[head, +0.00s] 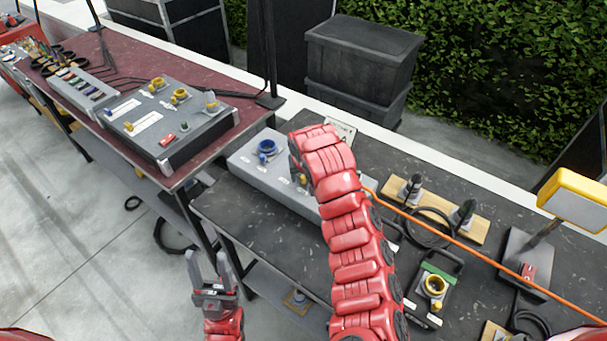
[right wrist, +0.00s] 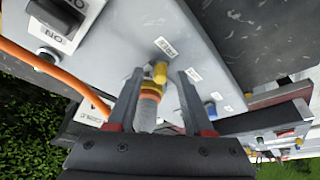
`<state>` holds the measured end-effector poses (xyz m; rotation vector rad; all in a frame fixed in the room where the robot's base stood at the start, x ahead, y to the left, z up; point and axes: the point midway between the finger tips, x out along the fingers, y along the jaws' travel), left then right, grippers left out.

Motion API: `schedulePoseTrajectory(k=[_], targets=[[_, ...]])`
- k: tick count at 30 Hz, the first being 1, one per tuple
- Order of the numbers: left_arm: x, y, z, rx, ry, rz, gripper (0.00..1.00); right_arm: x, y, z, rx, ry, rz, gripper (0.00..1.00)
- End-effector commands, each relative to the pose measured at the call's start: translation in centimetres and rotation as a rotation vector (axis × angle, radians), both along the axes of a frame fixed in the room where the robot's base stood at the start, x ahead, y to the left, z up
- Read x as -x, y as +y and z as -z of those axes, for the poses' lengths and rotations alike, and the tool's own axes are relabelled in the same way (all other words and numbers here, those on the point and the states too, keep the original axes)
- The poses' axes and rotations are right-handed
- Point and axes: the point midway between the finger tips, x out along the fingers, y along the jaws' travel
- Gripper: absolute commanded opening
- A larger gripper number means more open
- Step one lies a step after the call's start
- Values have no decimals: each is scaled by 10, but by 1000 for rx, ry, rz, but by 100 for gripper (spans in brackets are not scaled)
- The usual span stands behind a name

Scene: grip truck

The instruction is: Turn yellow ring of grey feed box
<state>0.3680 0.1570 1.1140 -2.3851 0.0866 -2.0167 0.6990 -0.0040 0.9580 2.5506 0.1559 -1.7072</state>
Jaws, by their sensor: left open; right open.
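The grey feed box (head: 262,178) lies on the dark table, partly hidden behind my right arm in the head view. Its grey face (right wrist: 130,35) fills the upper middle of the right wrist view. A yellow ring (right wrist: 151,88) with a yellow lug (right wrist: 160,72) sits around a grey connector on it. A bit of yellow (head: 302,178) shows beside my arm in the head view. My right gripper (right wrist: 160,76) is open, with its fingers on either side of the ring; contact cannot be told. My left gripper (head: 208,258) is open and empty, low beside the table.
The box also has a blue ring (head: 267,147). An orange cable (head: 450,238) crosses the table at right. Black plugs (head: 410,187), a small black box with a yellow ring (head: 434,285) and a yellow-headed lamp (head: 575,195) stand there. A red table (head: 75,47) holds another grey box (head: 165,118).

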Motion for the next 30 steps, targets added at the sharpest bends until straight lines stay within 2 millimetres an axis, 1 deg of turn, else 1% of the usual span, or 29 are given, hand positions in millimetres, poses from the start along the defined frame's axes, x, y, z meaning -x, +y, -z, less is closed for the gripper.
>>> schedulePoseTrajectory(k=[3,4,12,20,23,26,30], targets=[[0,0,0,0,0,0,50,0,0,0,0,0,0,51],[0,0,0,0,0,0,50,0,0,0,0,-1,0,48],[0,0,0,0,0,0,50,0,0,0,0,-1,0,0],[0,0,1,0,0,0,50,0,0,0,-1,-1,1,0],[0,0,5,0,0,0,50,0,1,1,-1,-2,9,0],[0,0,15,0,0,0,50,-1,3,3,-3,-6,26,0],[0,0,38,0,0,0,50,-3,6,6,-5,-6,87,0]])
